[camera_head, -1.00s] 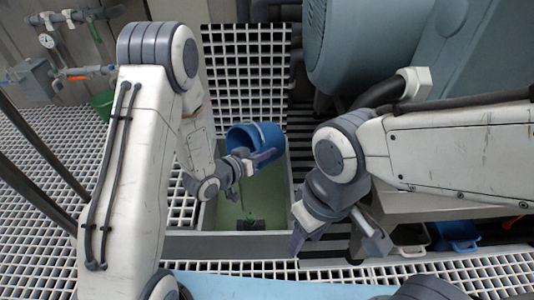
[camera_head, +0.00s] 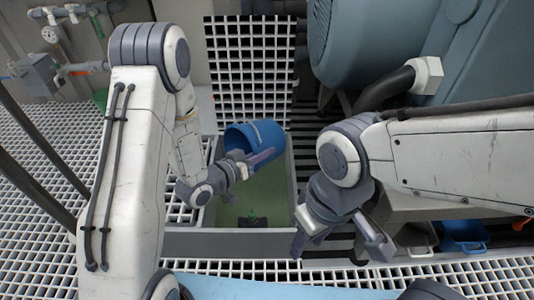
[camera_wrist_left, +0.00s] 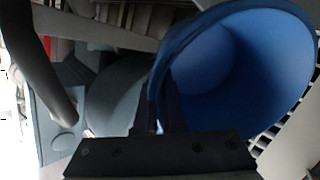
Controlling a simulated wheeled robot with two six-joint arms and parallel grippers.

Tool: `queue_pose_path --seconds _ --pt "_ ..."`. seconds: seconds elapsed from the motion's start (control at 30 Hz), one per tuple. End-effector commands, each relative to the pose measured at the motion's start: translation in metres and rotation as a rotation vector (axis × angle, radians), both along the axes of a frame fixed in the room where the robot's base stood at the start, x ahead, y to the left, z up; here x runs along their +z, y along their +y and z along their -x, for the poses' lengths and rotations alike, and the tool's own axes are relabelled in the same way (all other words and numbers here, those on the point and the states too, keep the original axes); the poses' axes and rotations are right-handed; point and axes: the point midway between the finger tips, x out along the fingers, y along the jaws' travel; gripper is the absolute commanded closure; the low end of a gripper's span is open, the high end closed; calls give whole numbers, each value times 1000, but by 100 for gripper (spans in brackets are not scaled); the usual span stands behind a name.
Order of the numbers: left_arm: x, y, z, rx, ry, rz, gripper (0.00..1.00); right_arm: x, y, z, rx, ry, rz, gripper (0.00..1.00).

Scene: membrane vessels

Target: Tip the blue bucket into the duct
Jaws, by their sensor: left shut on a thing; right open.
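The blue bucket (camera_head: 256,141) is tilted on its side above the duct (camera_head: 231,243), an open grey-walled channel with greenish water at the bottom. My left gripper (camera_head: 250,163) is shut on the bucket and holds it over the opening. In the left wrist view the bucket (camera_wrist_left: 235,75) shows its open mouth and inner wall, and the inside that shows looks empty. The gripper (camera_wrist_left: 158,105) is dark there, at the bucket's rim. My right gripper (camera_head: 340,247) is open and empty, right of the duct.
A raised white grating panel (camera_head: 250,70) stands behind the duct. A big blue-grey round vessel (camera_head: 355,45) is at the upper right. A small dark object with a green part (camera_head: 252,219) lies in the duct. Another blue container (camera_head: 465,236) is at the lower right.

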Motion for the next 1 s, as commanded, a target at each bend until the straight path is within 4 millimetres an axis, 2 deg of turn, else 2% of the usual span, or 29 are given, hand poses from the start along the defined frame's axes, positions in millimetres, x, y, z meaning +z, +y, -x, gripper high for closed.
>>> queue_pose_path --seconds 0.1,0.4,1.0 --pt "-4 4 3 2 -18 15 100 -11 0 0 0 0 0 53" --pt "-6 9 9 1 -50 44 100 -23 0 0 0 0 0 53" --pt "-5 10 11 0 -59 53 100 -26 0 0 0 0 0 53"
